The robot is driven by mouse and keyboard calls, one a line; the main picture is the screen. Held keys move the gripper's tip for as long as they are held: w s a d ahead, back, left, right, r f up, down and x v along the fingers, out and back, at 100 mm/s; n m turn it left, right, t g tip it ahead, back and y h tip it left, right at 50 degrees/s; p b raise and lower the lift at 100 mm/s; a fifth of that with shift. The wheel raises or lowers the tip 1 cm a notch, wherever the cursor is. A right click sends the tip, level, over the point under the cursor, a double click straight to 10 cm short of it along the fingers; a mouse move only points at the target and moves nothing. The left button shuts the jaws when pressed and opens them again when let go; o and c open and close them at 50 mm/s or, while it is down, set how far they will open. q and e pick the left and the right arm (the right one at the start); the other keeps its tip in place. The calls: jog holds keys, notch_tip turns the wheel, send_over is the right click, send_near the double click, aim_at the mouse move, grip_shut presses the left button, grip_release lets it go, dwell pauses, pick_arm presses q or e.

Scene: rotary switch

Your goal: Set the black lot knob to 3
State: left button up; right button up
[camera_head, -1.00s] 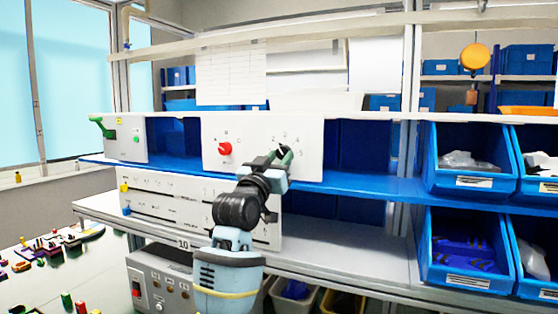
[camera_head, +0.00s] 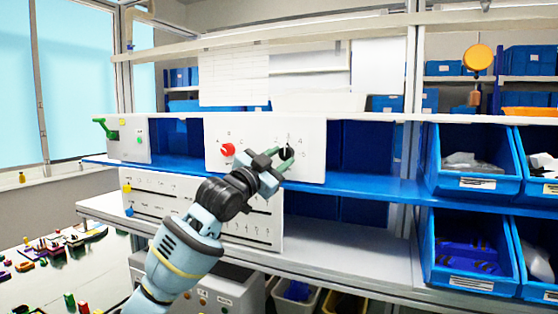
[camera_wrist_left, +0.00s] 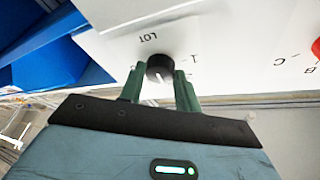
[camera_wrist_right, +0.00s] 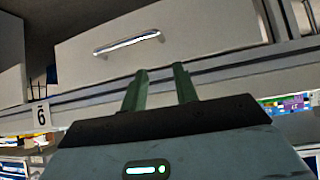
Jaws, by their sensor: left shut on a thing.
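The black lot knob (camera_head: 287,151) is on the right part of the white panel (camera_head: 255,165), with small numbers around its top. My left gripper (camera_head: 285,156) reaches it from the lower left. In the left wrist view, its two green fingers (camera_wrist_left: 160,80) stand on either side of the black knob (camera_wrist_left: 160,67) and grip it. The knob's white pointer line shows between the fingers, on the side away from the upside-down LOT label (camera_wrist_left: 149,38). Some numbers are hidden by the fingers. My right gripper (camera_wrist_right: 160,80) shows only in its wrist view, fingers apart and empty.
A red knob (camera_head: 228,150) sits left of the black one on the same panel. A box with a green lever (camera_head: 103,127) stands further left, and a slider panel (camera_head: 160,200) is below. Blue bins (camera_head: 470,160) fill the right side. A drawer (camera_wrist_right: 150,45) faces my right gripper.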

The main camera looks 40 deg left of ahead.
dwell(0.4)
pick_arm(q)
jog(key=o, duration=1)
jog(key=shift+b+v, duration=0.45)
jog(key=shift+v, duration=3.45)
pick_arm(e)
jog(key=shift+s+f, duration=0.55)
jog(key=shift+f, duration=0.05)
jog(key=shift+a, duration=0.1)
jog(key=shift+s+f, duration=0.1)
jog(key=shift+s, duration=0.05)
